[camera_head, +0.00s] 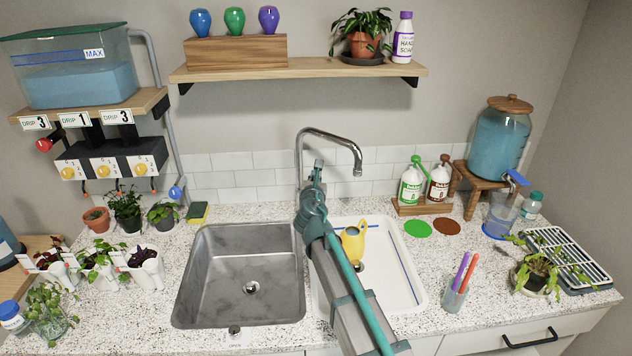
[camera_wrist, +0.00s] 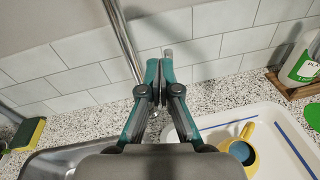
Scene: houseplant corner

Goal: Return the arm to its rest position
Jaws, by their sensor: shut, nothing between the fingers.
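My arm reaches in from the bottom of the head view, over the divide between the two sink basins. My gripper (camera_head: 317,170) is at its far end, raised in front of the tap (camera_head: 331,135). In the wrist view the fingertips of my gripper (camera_wrist: 159,70) are together and hold nothing. The tap's pipe (camera_wrist: 124,40) stands just behind and left of the fingers there. My arm partly hides the right basin and the tap's base in the head view.
A yellow watering can (camera_head: 353,243) stands in the white right basin (camera_head: 411,290), close to my arm. The grey left basin (camera_head: 225,275) is empty. Soap bottles (camera_head: 411,184) stand behind at the right. A shelf (camera_head: 300,69) hangs above. A cup with pens (camera_head: 455,297) stands at front right.

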